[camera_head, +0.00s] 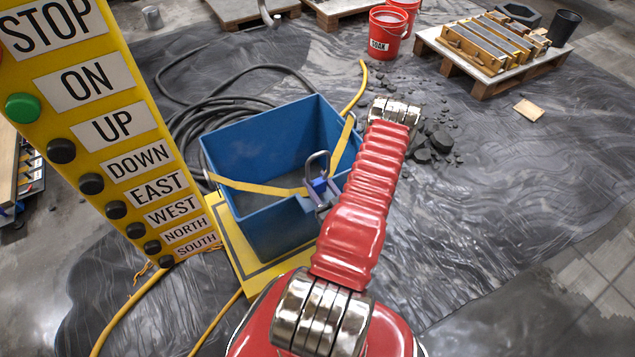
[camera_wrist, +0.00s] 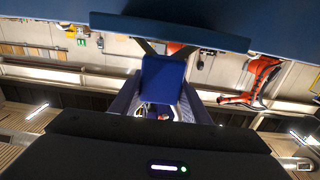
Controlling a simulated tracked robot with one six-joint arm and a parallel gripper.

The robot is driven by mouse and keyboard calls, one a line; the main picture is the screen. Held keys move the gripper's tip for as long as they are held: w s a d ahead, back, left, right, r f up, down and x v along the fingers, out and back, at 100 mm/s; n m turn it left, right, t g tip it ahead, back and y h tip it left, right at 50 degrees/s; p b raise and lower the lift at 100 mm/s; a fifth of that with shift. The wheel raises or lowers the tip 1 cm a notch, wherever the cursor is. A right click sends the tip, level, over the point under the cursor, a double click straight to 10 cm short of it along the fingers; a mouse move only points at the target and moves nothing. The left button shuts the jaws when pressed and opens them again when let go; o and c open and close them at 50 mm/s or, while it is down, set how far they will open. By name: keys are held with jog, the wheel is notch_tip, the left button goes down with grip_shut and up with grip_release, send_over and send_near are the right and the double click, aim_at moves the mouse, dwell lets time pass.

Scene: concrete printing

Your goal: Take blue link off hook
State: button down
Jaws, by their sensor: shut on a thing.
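A blue bin (camera_head: 232,213) stands on a yellow-edged plate, with yellow straps (camera_head: 258,188) running over it from its sides towards one point. There, a small blue link (camera_head: 320,185) sits against a grey metal hook (camera_head: 318,163) near the bin's right side. I cannot tell whether the link still hangs on the hook. In the wrist view the blue link (camera_wrist: 162,80) is between the two fingers of my gripper (camera_wrist: 160,100), which is shut on it. In the head view my red arm hides most of the gripper.
A yellow button panel (camera_head: 105,125) stands close on the left. Black hose (camera_head: 215,115) coils behind the bin. Dark rubble (camera_head: 432,140) lies to the right. Red buckets (camera_head: 386,35) and a pallet with moulds (camera_head: 490,50) stand farther back. The sheeted floor at right is mostly clear.

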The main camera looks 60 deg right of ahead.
jog(key=shift+f, duration=1.05)
dwell(0.6)
jog(key=c, duration=0.9)
grip_release()
jog(key=shift+f, duration=0.1)
jog(key=shift+s, duration=0.1)
jog(key=shift+v, duration=6.8)
jog(key=shift+s, duration=0.1)
